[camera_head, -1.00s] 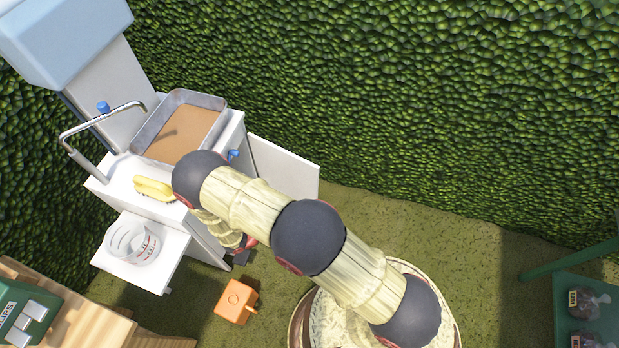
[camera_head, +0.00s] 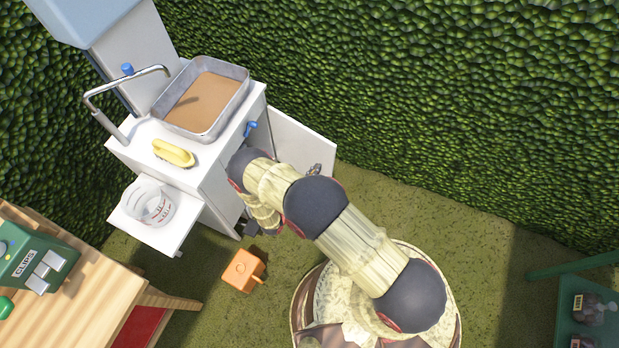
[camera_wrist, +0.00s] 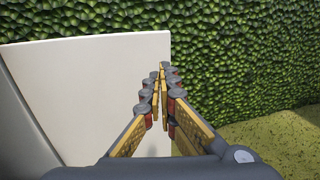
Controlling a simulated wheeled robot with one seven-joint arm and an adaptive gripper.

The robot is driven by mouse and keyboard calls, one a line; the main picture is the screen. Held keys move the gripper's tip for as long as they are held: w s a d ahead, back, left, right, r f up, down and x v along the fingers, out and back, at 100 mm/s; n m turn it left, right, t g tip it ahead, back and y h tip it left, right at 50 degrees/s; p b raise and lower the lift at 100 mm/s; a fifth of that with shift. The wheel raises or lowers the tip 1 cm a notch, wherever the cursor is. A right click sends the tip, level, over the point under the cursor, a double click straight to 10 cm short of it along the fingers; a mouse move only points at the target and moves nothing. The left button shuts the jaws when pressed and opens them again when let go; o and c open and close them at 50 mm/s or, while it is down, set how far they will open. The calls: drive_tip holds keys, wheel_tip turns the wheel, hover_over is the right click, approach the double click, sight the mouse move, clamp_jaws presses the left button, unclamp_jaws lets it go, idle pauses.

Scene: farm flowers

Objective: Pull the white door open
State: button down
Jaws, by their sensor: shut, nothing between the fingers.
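The white door (camera_head: 300,138) stands swung out from the right side of the white cabinet (camera_head: 215,185), near the hedge. It also shows in the wrist view as a broad white panel (camera_wrist: 90,80). My gripper (camera_wrist: 162,78) is shut and empty, its fingertips overlapping the panel's right edge in that view. I cannot tell whether they touch it. In the head view the fingertips (camera_head: 314,170) show in front of the door's lower right part; my arm hides the rest of the gripper and the door's lower left. A blue handle (camera_head: 250,128) sits on the cabinet.
A metal tray (camera_head: 205,128), a yellow brush (camera_head: 174,152) and a tap (camera_head: 105,120) are on the cabinet top. A glass bowl (camera_head: 148,203) sits on a side shelf. An orange box (camera_head: 242,270) is on the floor. A green shelf (camera_head: 580,290) stands at right.

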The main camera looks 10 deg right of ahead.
sight(330, 152)
drive_tip(key=b+x, duration=0.1)
drive_tip(key=x, duration=0.6)
drive_tip(key=shift+d, duration=0.1)
drive_tip(key=shift+w, duration=0.1)
